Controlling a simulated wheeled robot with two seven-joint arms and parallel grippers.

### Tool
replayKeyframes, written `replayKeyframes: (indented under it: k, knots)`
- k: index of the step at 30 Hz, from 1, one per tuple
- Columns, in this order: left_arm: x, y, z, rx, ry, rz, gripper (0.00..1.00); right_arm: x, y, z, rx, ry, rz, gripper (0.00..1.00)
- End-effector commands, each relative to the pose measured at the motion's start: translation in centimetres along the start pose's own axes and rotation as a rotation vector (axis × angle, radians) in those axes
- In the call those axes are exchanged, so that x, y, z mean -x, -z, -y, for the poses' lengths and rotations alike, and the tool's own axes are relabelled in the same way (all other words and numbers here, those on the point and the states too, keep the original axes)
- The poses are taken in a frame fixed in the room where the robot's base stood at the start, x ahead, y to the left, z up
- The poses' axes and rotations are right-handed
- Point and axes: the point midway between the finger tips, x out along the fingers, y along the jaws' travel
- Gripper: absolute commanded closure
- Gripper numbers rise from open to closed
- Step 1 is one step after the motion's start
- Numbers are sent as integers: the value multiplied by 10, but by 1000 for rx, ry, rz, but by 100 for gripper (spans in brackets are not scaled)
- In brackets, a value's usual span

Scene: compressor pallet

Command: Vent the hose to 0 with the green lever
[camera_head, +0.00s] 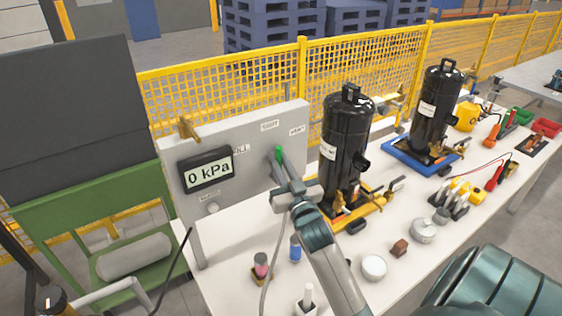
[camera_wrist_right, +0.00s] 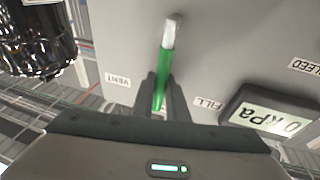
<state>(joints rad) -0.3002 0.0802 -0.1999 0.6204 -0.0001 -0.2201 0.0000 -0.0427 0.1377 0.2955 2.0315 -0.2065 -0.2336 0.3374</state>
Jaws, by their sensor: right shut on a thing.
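The grey panel (camera_head: 225,199) stands upright at the table's left end. Its display (camera_head: 208,171) reads 0 kPa, also in the right wrist view (camera_wrist_right: 268,114). The green lever (camera_head: 279,151) sits on the panel face near the FILL and VENT labels. In the right wrist view the lever (camera_wrist_right: 163,70) shows a green handle and a pale metal end. My right gripper (camera_wrist_right: 160,97) is shut on the green handle, with one finger on each side. A thin grey hose (camera_head: 271,255) curves down beside my right arm.
Two black compressors (camera_head: 346,140) (camera_head: 436,105) stand right of the panel. Small pots and bottles, including a white round pot (camera_head: 374,267), stand near the front edge. A yellow mesh fence (camera_head: 245,88) runs behind the table.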

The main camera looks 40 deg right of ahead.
Motion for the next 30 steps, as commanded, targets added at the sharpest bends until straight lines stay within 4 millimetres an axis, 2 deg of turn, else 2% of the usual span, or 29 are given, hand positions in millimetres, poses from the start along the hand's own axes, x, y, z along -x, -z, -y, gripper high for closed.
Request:
replayKeyframes:
  k: [8, 9, 11, 12, 23, 30]
  knots:
    - [0, 0, 0, 0, 0, 0, 39, 0, 1, 0, 1, 0, -1, 100]
    - [0, 0, 0, 0, 0, 0, 39, 0, 1, 0, 1, 0, -1, 84]
    - [0, 0, 0, 0, 0, 0, 39, 0, 1, 0, 0, 0, -1, 70]
    - [0, 0, 0, 0, 0, 0, 39, 0, 1, 0, 0, 0, -1, 68]
    - [-1, 0, 0, 0, 0, 0, 39, 2, 0, 0, 0, 0, 0, 68]
    - [-9, -1, 0, 0, 0, 0, 39, 21, -3, 0, 0, 0, 1, 68]
